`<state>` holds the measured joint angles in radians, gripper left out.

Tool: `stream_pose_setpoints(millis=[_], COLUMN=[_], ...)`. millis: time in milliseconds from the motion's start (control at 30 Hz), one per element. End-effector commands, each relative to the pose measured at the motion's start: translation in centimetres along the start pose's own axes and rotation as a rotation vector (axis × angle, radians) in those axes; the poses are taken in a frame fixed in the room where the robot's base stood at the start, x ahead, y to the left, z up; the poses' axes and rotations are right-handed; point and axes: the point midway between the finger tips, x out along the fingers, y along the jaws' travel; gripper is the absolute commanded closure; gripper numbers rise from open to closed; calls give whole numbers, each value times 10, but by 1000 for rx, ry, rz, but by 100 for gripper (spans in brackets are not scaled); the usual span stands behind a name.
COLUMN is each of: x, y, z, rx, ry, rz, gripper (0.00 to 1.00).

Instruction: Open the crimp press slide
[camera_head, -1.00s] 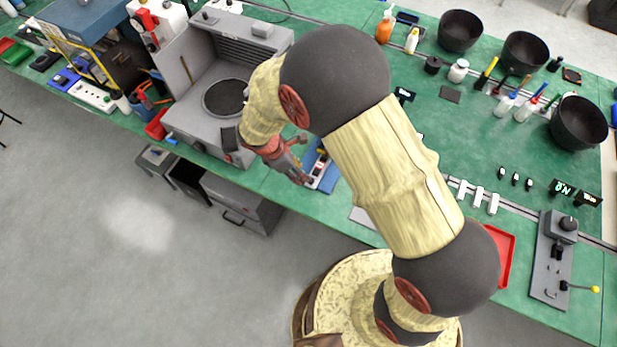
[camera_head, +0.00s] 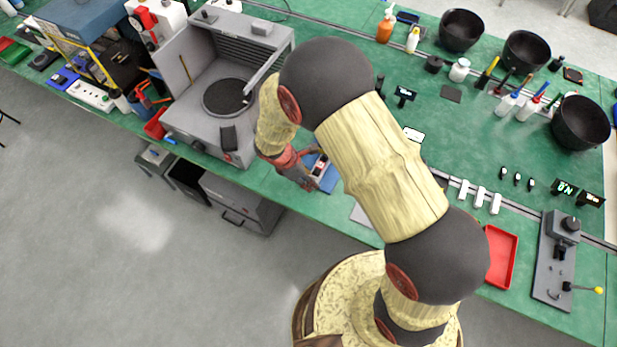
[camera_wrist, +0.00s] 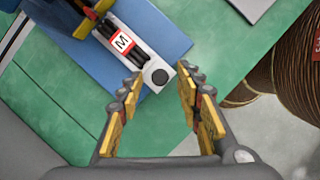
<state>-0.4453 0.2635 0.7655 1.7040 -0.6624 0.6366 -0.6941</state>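A small pale device (camera_wrist: 134,42) with a red-framed "M" label and a round black button lies on a blue mat (camera_wrist: 161,21) at the bench's front edge. It also shows in the head view (camera_head: 319,168), partly hidden by my arm. I cannot tell for sure whether it is the crimp press. My gripper (camera_wrist: 158,80) is open and empty, its yellow-padded fingers apart. The device's button end shows between and beyond the fingertips; contact is not clear. In the head view my gripper (camera_head: 303,180) is just left of the device.
A grey machine (camera_head: 185,128) with a round dark opening stands left of my gripper. A grey plate (camera_head: 552,288) with a knob and yellow-ended lever is at the far right, near a red tray (camera_head: 513,262). Black bowls (camera_head: 461,30) stand at the back. Floor in front is clear.

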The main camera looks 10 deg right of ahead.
Motion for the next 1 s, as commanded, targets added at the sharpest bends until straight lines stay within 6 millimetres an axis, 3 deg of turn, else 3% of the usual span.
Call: stream_pose_setpoints(millis=[600,1000], x=[0,0], y=[0,0], z=[0,0], rx=[0,0], ry=[0,0], rz=[-1,-1], gripper=[100,100])
